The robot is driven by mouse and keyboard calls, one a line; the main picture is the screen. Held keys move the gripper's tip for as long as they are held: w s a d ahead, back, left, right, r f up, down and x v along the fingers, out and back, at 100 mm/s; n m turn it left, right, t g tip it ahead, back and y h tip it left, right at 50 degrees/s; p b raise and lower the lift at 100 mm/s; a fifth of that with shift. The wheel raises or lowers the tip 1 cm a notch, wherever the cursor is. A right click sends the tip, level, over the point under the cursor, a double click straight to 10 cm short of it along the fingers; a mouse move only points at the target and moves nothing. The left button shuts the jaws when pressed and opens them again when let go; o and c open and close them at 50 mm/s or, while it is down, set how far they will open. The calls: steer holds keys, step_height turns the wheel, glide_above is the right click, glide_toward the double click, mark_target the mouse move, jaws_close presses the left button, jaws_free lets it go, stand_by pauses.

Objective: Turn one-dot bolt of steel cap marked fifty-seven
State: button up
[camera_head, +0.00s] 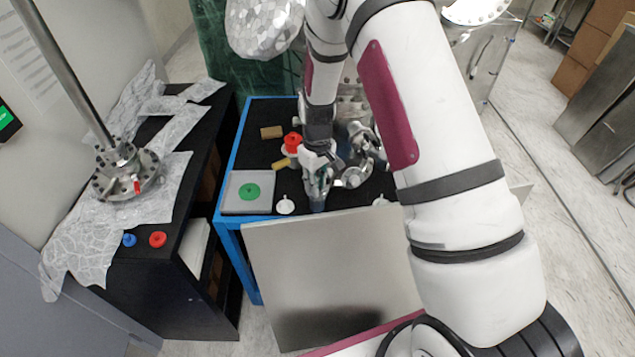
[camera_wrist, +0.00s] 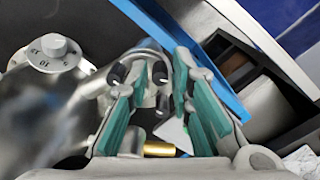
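My gripper (camera_head: 318,190) points down near the front edge of the black-topped table (camera_head: 262,160). In the wrist view, my gripper (camera_wrist: 162,95) has its two teal-padded fingers spread apart. A rounded steel part (camera_wrist: 148,50) with dark-tipped bolts (camera_wrist: 117,72) shows between and beyond the fingers. I cannot tell whether a finger touches a bolt. No number fifty-seven or single dot is readable on it, so I cannot tell whether it is the named cap. In the head view, steel fittings (camera_head: 355,177) lie just right of my gripper, partly hidden by my arm.
A round knob with markings (camera_wrist: 55,52) is at the wrist view's left. A brass-coloured cylinder (camera_wrist: 158,148) is low between the fingers. The table also bears a green ring (camera_head: 250,191) on a grey plate, a red part (camera_head: 292,140) and a white funnel-like piece (camera_head: 285,206).

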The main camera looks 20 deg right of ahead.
jaws_close()
steer(key=shift+m, duration=0.6)
steer(key=shift+m+b, duration=0.5)
steer(key=shift+m, duration=1.8)
jaws_free()
